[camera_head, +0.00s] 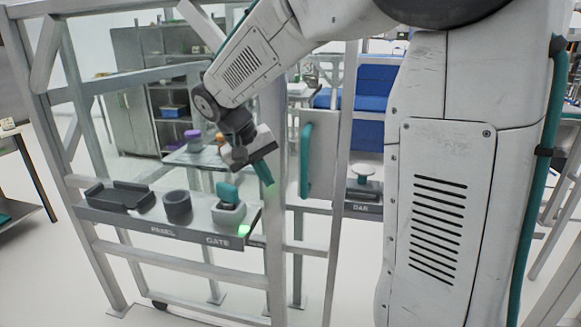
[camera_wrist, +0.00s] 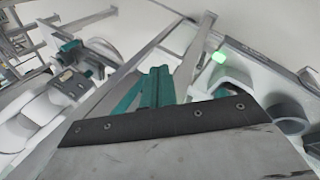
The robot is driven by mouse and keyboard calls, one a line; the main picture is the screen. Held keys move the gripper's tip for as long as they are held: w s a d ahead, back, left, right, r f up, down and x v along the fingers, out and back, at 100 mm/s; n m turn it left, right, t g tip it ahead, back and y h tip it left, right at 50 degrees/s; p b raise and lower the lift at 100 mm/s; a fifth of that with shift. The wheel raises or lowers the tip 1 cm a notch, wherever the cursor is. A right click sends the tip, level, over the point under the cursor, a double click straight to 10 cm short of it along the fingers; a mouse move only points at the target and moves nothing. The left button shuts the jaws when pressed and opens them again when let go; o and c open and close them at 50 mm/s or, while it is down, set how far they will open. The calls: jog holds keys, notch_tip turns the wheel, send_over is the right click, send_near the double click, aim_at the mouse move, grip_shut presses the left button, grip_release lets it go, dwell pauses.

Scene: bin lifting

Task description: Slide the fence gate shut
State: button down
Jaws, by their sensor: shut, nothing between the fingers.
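The fence gate's grey plate (camera_head: 322,150) carries an upright teal handle (camera_head: 306,160) in the head view. It stands between two metal fence posts, right of my gripper. My gripper (camera_head: 264,174) points down and right, with its teal fingers close together and empty. In the picture its fingertips are left of the handle and beside the nearer fence post (camera_head: 275,200); a gap shows between fingers and handle. The wrist view shows the teal fingers (camera_wrist: 157,86) together. My arm covers the upper part of the fence, and how far the gate stands open is hard to tell.
A shelf (camera_head: 165,233) on the fence's left holds a dark tray (camera_head: 121,196), a dark cup (camera_head: 177,206) and a teal-topped holder (camera_head: 228,212). A green light (camera_head: 243,231) glows at its corner. A second shelf (camera_head: 358,208) with a white knob (camera_head: 364,171) stands right.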

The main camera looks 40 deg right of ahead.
aim_at(276, 165)
jog(key=w+d+r+m+t+h, duration=0.1)
jog(key=w+d+m, duration=0.15)
jog(key=w, duration=0.25)
jog(key=w+d+r+m+h, duration=0.2)
jog(key=w+m, duration=0.1)
jog(key=w, duration=0.2)
jog(key=x, duration=0.8)
jog(key=shift+s+d+f, duration=0.1)
jog(key=shift+d+f, duration=0.05)
jog(key=shift+f, duration=0.2)
jog(key=shift+s+d+f, duration=0.1)
jog(key=shift+s+d, duration=0.5)
jog(key=shift+d, duration=0.2)
jog(key=shift+s+d, duration=0.65)
jog(key=shift+d, duration=0.2)
